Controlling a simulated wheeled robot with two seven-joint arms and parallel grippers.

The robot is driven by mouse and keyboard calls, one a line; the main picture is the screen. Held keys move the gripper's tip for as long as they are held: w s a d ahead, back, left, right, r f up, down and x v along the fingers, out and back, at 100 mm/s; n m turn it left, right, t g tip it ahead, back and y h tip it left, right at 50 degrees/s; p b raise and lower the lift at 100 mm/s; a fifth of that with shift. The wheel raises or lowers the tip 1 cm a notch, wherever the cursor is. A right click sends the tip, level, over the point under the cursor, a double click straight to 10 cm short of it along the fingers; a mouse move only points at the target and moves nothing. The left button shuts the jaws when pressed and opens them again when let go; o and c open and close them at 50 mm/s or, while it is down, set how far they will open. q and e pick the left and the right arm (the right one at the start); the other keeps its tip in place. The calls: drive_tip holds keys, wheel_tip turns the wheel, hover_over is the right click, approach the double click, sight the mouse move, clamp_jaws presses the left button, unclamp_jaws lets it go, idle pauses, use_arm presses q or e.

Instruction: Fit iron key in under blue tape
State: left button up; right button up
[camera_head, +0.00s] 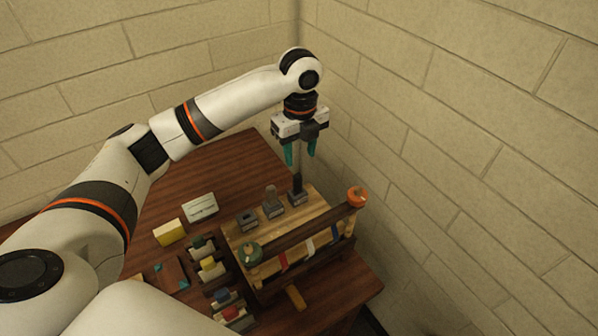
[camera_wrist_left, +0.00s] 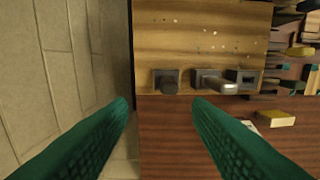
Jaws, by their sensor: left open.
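My left gripper (camera_head: 300,151) is open and empty. Its green fingers point down above the far right end of the wooden stand (camera_head: 235,235); both fingers also show in the left wrist view (camera_wrist_left: 161,104). Three grey holders stand in a row on the stand. The one nearest the gripper bears a tall dark piece (camera_head: 297,178), probably the iron key, seen from above in the wrist view (camera_wrist_left: 166,82). The middle one bears a lighter grey piece (camera_head: 270,194); the third (camera_head: 247,219) looks empty. The blue tape (camera_head: 334,232) hangs on the front rail. My right gripper is out of view.
White tape (camera_head: 310,246) and red tape (camera_head: 283,262) share the rail, between a green knob (camera_head: 249,253) and an orange one (camera_head: 356,197). Small blocks and cards crowd the table's left. A brick wall (camera_head: 450,130) stands close on the right.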

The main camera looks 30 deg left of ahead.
sight(297, 175)
use_arm(q)
drive_tip(key=f, duration=0.2)
drive_tip(key=s+f+p, duration=0.1)
drive_tip(key=shift+f, duration=0.4)
drive_tip(key=shift+w+a+f, duration=0.15)
drive_tip(key=shift+f, duration=0.2)
drive_tip(key=f, duration=0.1)
drive_tip(key=f+p, duration=0.1)
drive_tip(key=p, duration=0.1)
drive_tip(key=shift+s+f, duration=0.25)
drive_tip(key=shift+f, duration=0.15)
wheel_tip(297, 175, down, 2)
drive_tip(key=shift+s+f+p, duration=0.1)
drive_tip(key=shift+p, duration=0.2)
drive_tip(key=shift+f, duration=0.2)
drive_tip(key=c, duration=0.8)
clamp_jaws()
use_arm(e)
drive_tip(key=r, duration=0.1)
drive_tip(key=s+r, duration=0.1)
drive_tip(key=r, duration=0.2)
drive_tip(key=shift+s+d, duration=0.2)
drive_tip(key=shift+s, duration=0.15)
